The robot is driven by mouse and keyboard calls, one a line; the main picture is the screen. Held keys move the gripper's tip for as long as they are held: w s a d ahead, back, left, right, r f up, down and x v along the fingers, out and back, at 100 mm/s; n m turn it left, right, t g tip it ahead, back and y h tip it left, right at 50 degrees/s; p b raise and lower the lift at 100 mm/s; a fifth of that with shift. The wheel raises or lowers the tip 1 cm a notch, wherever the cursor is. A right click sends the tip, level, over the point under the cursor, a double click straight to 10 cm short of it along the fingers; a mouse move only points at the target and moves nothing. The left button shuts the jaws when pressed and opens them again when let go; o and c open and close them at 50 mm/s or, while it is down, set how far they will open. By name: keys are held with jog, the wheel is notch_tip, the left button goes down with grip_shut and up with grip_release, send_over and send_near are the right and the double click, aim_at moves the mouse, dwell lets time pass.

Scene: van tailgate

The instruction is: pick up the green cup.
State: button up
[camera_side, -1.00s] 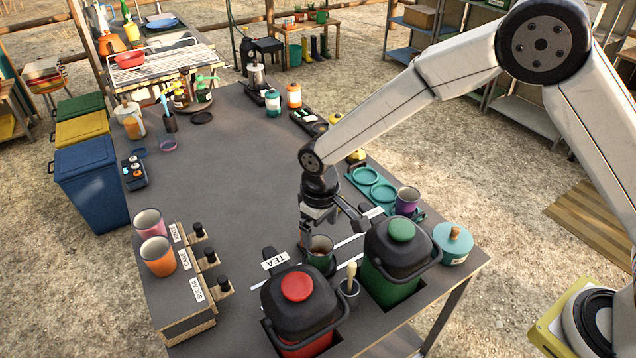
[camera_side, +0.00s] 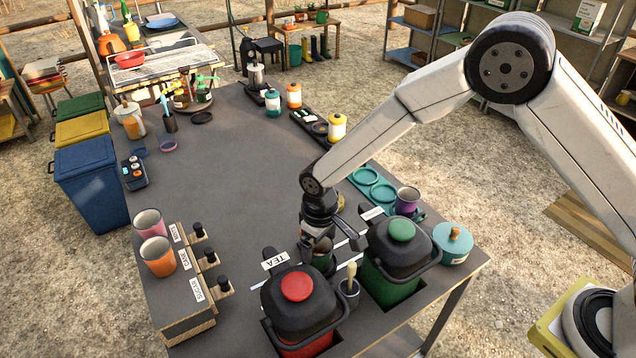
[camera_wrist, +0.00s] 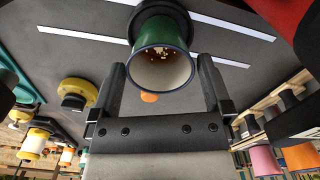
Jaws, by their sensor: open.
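The green cup (camera_wrist: 158,30) is in the upper middle of the wrist view, with its blue rim and pale inside turned to the camera. Brown specks show inside it. My gripper (camera_wrist: 162,70) is open and empty, one finger to each side of the cup's rim, with gaps left and right.
A red-lidded urn (camera_side: 297,287) with a TEA label and a green-lidded urn (camera_side: 402,232) stand close on either side. A small pot with a brush (camera_side: 349,288) is at the front. A purple cup (camera_side: 407,198) stands to the right. The table's middle is clear.

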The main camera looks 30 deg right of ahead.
jog(key=shift+f, duration=1.5)
jog(key=c, duration=1.1)
jog(key=shift+r, duration=0.2)
jog(key=shift+r, duration=4.75)
jog(key=shift+r, duration=0.1)
